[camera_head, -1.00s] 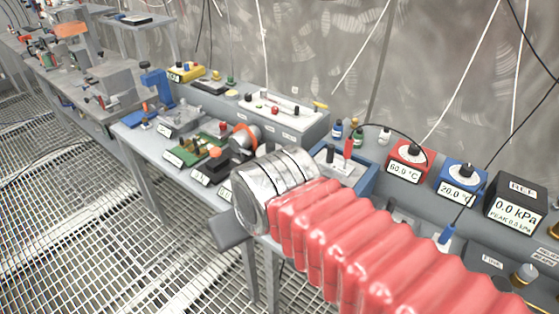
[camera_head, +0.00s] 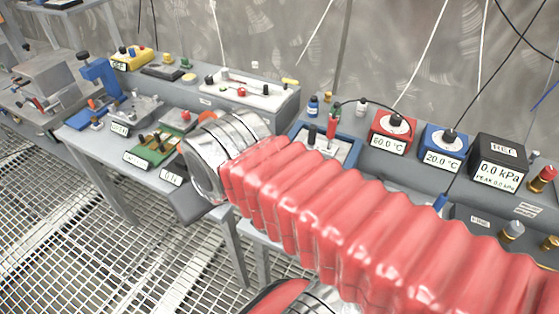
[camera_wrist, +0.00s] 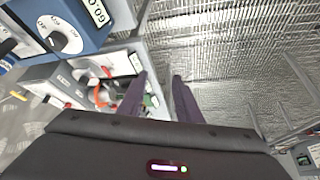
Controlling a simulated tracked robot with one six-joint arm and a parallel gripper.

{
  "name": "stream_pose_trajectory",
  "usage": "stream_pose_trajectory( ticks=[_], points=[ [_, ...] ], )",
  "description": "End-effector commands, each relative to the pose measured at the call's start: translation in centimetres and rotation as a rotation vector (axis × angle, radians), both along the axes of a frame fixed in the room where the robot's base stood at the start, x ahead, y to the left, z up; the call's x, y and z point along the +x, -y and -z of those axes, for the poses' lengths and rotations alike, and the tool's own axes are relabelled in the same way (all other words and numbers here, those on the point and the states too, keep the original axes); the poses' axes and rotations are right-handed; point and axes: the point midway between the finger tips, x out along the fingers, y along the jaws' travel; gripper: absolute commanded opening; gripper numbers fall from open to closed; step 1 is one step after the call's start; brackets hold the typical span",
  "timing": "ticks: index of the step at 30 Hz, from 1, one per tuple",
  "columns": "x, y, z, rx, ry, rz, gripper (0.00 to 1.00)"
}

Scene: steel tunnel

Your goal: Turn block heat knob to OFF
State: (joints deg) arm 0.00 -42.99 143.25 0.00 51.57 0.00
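Two boxes with white round dial knobs stand on the right of the bench in the head view. One is a red box (camera_head: 392,133) reading 60.0 °C, the other a blue box (camera_head: 443,148) reading 20.0 °C. I cannot read which is labelled block heat. In the wrist view a blue box (camera_wrist: 88,22) with a white dial and black knob (camera_wrist: 57,41) lies at the upper left, to the left of my gripper. My gripper (camera_wrist: 159,78) has its two dark fingers apart with nothing between them.
A black pressure box (camera_head: 498,163) reading 0.0 kPa stands right of the blue one. Cables hang over the dial boxes. A green board (camera_head: 155,150) and a blue clamp stand (camera_head: 100,82) are on the left. Open grating floor (camera_head: 70,220) lies in front.

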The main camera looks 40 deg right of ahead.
Motion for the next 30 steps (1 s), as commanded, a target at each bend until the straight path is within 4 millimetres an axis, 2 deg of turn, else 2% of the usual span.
stream_pose_trajectory(
  ticks=[1, 7, 11, 20, 30],
  points=[
    [0.0, 0.0, 0.0, 0.000, 0.000, 0.000, 0.33],
    [0.4, 0.7, -0.4, 0.022, -0.017, 0.065, 0.47],
    [1.1, 2.7, -1.1, 0.075, -0.057, 0.222, 0.47],
    [3.5, 9.5, -3.4, 0.259, -0.182, 0.846, 0.47],
    [4.5, 18.9, -4.9, 0.433, -0.284, 1.608, 0.47]
  ],
)
